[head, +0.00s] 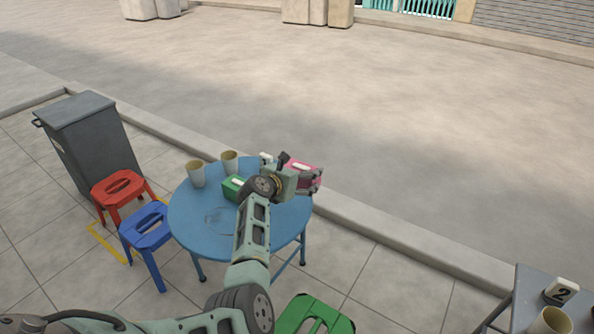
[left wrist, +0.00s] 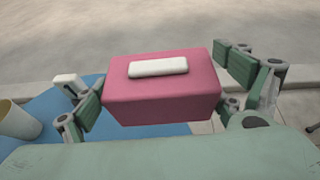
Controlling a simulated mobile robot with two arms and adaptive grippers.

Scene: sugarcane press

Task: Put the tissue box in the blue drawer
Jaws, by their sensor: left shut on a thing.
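A pink tissue box (head: 303,166) with a white slot on top is in my left gripper (head: 297,173), at the far right edge of the round blue table. In the left wrist view the pink tissue box (left wrist: 163,95) sits between the two fingers of the left gripper (left wrist: 165,90), which is shut on it. It looks roughly level and appears raised above the table. A green box (head: 232,188) with a white top patch stands on the table, partly behind my arm. No blue drawer is in view. My right gripper is not in view.
The round blue table (head: 200,217) also holds two beige cups (head: 196,174). Red (head: 122,188), blue (head: 147,229) and green (head: 312,315) stools surround it. A grey bin (head: 88,140) stands left. A grey table (head: 530,290) with a number sign (head: 562,291) is lower right.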

